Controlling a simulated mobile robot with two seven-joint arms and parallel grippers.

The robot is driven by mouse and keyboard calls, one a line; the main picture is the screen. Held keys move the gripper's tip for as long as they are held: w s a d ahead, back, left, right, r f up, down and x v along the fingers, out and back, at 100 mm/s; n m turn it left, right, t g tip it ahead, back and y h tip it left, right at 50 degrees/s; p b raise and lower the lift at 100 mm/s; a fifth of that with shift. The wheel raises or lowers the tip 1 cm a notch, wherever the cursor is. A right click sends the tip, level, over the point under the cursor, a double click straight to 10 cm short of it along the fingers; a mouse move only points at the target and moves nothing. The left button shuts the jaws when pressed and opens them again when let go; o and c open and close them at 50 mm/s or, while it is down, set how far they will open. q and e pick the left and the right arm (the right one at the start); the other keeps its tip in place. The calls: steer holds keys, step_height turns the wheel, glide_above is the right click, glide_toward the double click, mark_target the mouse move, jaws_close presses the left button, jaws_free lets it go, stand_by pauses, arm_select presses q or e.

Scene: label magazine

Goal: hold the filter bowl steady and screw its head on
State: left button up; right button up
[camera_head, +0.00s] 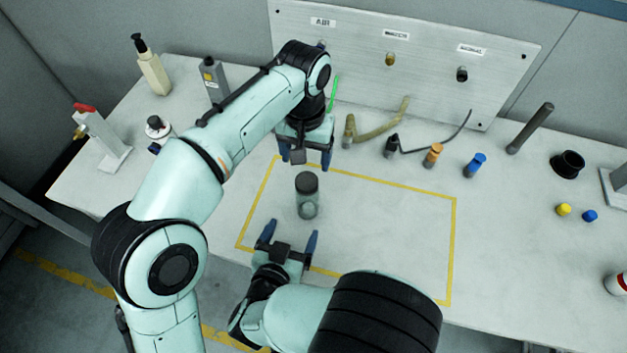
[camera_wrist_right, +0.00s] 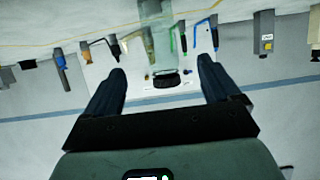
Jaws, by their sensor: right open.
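The filter bowl (camera_head: 308,209) is a clear cylinder standing upright inside the yellow outline on the bench. Its dark head (camera_head: 306,182) sits on top; I cannot tell whether the threads are engaged. My left gripper (camera_head: 305,161) is just behind the bowl, fingers pointing down and spread, with nothing seen between them. My right gripper (camera_head: 291,229) is in front of the bowl, open and empty, its fingers pointing towards it. In the right wrist view the bowl (camera_wrist_right: 157,35) and the dark head (camera_wrist_right: 168,80) appear upside down, beyond and between the open fingers.
A panel (camera_head: 425,70) with ports stands at the back. Hose ends, an orange fitting (camera_head: 433,155) and a blue fitting (camera_head: 475,165) lie before it. A dark ring (camera_head: 567,164) and small caps are at right. Bottles stand at left. The outlined area right of the bowl is clear.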

mark_target(304, 205)
arm_select(q)
steer(key=shift+s+a, duration=0.1)
steer(key=shift+s, duration=0.15)
steer(key=shift+w, duration=0.1)
arm_select(e)
steer(key=x, duration=1.3)
steer(key=shift+w, duration=0.1)
steer(key=shift+c, duration=0.3)
